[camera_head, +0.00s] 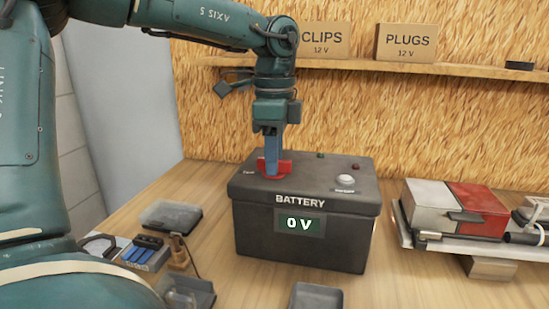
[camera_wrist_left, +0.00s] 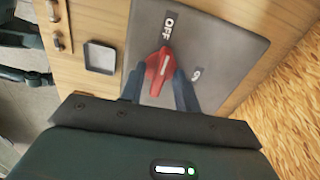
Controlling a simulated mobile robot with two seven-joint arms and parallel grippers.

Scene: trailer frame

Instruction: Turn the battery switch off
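The battery (camera_head: 305,232) is a dark grey box on the table; its front display (camera_head: 300,223) reads 0 V. The red switch knob (camera_head: 285,166) is on its top at the left; it also shows in the left wrist view (camera_wrist_left: 158,70). There its long shape runs toward the OFF label (camera_wrist_left: 168,25). My left gripper (camera_head: 272,170) points down at the knob. Its two fingers are apart, one on each side of the knob; I cannot tell whether they touch it. My right gripper is out of view.
A tray with a white and red box (camera_head: 455,208) stands right of the battery. Blue cells (camera_head: 140,250) and small trays lie at the left, and an empty dark tray (camera_head: 316,296) in front. A shelf with CLIPS and PLUGS boxes (camera_head: 405,43) is behind.

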